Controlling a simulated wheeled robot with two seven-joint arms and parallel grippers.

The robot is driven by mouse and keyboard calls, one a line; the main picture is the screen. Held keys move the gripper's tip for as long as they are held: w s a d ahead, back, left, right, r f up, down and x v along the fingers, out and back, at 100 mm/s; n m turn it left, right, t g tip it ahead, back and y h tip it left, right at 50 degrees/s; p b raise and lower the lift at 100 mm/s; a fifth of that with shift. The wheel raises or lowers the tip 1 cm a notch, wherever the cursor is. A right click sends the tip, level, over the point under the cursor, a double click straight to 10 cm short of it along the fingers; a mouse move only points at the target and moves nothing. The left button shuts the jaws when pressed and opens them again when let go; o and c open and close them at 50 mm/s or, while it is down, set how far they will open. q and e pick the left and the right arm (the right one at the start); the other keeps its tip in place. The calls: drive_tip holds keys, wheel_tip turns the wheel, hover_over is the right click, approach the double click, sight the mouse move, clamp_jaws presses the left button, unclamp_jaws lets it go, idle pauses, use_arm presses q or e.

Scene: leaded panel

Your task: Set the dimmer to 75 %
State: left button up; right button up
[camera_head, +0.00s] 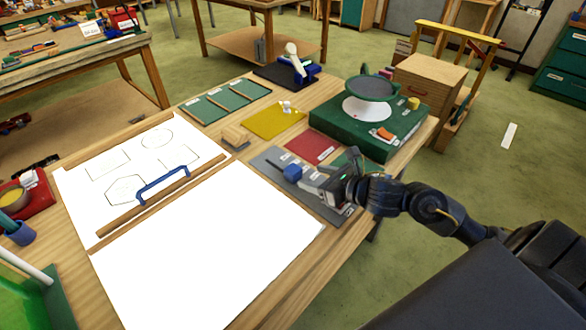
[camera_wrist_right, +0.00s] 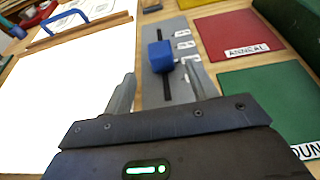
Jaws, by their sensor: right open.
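The dimmer is a grey plate (camera_head: 268,160) with a dark slot and a blue slider block (camera_head: 292,173) on it. Small white labels sit along one side of the slot. In the right wrist view the blue slider block (camera_wrist_right: 160,56) stands on the dark slot of the grey plate (camera_wrist_right: 178,28), beyond my fingertips and roughly in line with the gap between them. My right gripper (camera_head: 325,188) is open and empty over the near part of the plate. It also shows in the right wrist view (camera_wrist_right: 160,80). The label text is too small to read. My left gripper is out of view.
A red mat (camera_head: 312,147) and a green mat (camera_wrist_right: 262,105) lie beside the plate. A green base with a round dish (camera_head: 372,88) stands behind. A white sheet (camera_head: 210,250), a wooden bar with a blue handle (camera_head: 163,178) and a small wooden block (camera_head: 236,135) lie left.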

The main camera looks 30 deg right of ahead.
sight(299, 172)
drive_tip(key=p+x, duration=0.1)
drive_tip(key=x, duration=0.8)
drive_tip(key=shift+a+p, duration=0.1)
drive_tip(key=shift+p, duration=0.25)
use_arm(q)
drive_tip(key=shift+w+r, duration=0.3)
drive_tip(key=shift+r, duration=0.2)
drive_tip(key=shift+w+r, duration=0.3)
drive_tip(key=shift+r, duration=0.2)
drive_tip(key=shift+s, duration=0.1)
use_arm(e)
drive_tip(key=shift+c, duration=1.4)
clamp_jaws()
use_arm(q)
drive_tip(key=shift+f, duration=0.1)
use_arm(e)
drive_tip(key=shift+w+f, duration=0.1)
